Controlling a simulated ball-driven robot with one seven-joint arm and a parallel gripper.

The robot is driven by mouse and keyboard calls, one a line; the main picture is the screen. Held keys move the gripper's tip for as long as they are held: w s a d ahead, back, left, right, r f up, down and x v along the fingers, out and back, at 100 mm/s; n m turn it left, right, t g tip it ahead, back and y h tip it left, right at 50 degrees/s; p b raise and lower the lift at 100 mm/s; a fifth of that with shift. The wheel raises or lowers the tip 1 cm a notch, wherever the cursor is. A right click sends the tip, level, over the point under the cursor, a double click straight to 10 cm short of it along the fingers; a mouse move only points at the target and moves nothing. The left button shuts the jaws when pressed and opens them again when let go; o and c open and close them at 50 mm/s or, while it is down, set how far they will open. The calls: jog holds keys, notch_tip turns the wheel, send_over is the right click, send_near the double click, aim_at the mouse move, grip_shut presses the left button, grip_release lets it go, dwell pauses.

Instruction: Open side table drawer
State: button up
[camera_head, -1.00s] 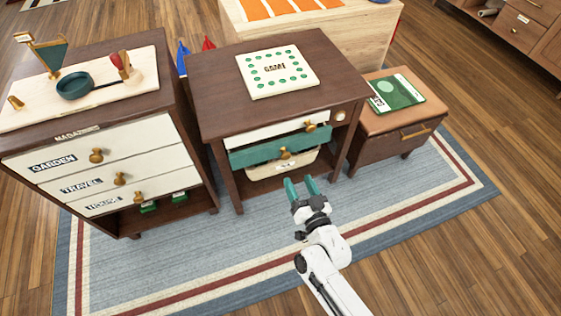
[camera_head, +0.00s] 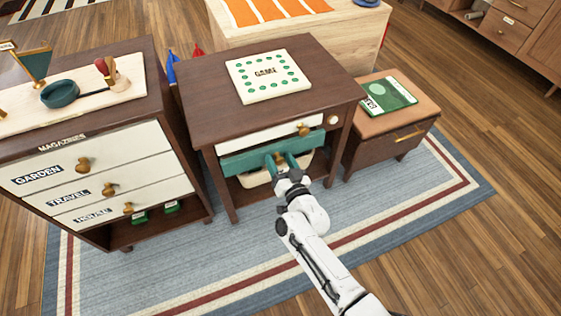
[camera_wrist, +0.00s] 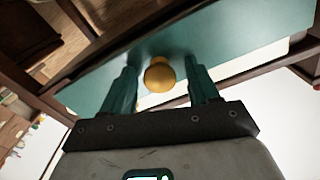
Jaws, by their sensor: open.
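The side table (camera_head: 200,85) is dark brown wood with a white upper drawer (camera_head: 262,133) and a green drawer (camera_head: 246,161) below it. A round brass knob sits on each drawer; the upper one (camera_head: 303,129) is at the right. My gripper (camera_head: 283,160) has green fingers and is at the green drawer's front. In the wrist view, the green drawer's brass knob (camera_wrist: 159,75) lies between the two open fingers, which stand apart on either side of it. I cannot tell whether they touch it. The green drawer's front stands slightly forward of the white one.
A white game board (camera_head: 268,77) lies on the side table's top. A cabinet with labelled white drawers (camera_head: 85,170) stands at the left. A brown bench (camera_head: 420,97) with a green booklet stands at the right. The rug (camera_head: 215,265) in front is clear.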

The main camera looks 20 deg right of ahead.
jog(key=shift+c, duration=0.2)
grip_shut()
dwell(0.3)
jog(key=s+p, duration=0.4)
jog(key=s, duration=1.7)
jog(key=shift+r+p, duration=0.15)
jog(key=shift+p, duration=0.15)
jog(key=shift+o, duration=0.2)
grip_release()
